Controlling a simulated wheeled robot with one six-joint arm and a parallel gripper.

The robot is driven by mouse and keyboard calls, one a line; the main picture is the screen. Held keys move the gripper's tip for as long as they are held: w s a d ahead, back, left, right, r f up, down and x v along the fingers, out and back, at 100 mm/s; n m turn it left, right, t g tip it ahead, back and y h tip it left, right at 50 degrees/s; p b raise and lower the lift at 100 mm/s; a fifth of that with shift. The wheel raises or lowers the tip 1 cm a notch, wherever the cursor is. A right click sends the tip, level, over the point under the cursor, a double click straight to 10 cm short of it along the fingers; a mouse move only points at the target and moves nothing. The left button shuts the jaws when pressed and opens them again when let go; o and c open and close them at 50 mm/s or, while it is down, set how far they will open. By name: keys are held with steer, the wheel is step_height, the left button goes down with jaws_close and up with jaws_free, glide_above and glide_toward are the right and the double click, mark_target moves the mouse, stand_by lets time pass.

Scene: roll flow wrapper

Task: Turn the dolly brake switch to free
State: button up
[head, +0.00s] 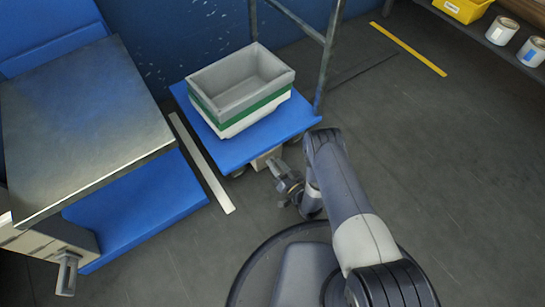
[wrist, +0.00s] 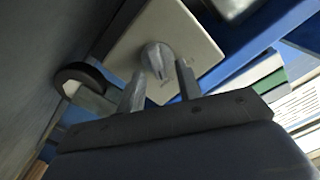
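The blue dolly (head: 232,150) stands in the middle of the head view. A pale brake plate (head: 266,158) sits at its near edge, partly hidden by my arm. In the wrist view the plate (wrist: 190,38) is beige and tilted. It carries a rounded grey switch knob (wrist: 157,58) with small dark marks beside it, too blurred to read. My gripper (head: 289,182) is close in front of the plate. In the wrist view my gripper (wrist: 160,78) is open, with one finger on each side of the knob in the picture. I cannot tell whether the fingers touch it.
Stacked grey, green and white crates (head: 240,88) stand on the dolly, with an upright frame (head: 328,60) behind. A steel-topped bench (head: 85,120) is at left. A shelf with cans (head: 502,30) is at upper right. The floor at right is clear. A wheel (wrist: 82,76) shows left of the plate.

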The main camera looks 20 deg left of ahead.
jaws_close()
stand_by(0.4)
steer(key=shift+a+n, duration=0.1)
steer(key=shift+n, duration=0.2)
steer(key=n, duration=1.1)
steer(key=shift+s+a, duration=0.3)
steer(key=shift+s, duration=0.05)
steer(key=shift+n, duration=0.3)
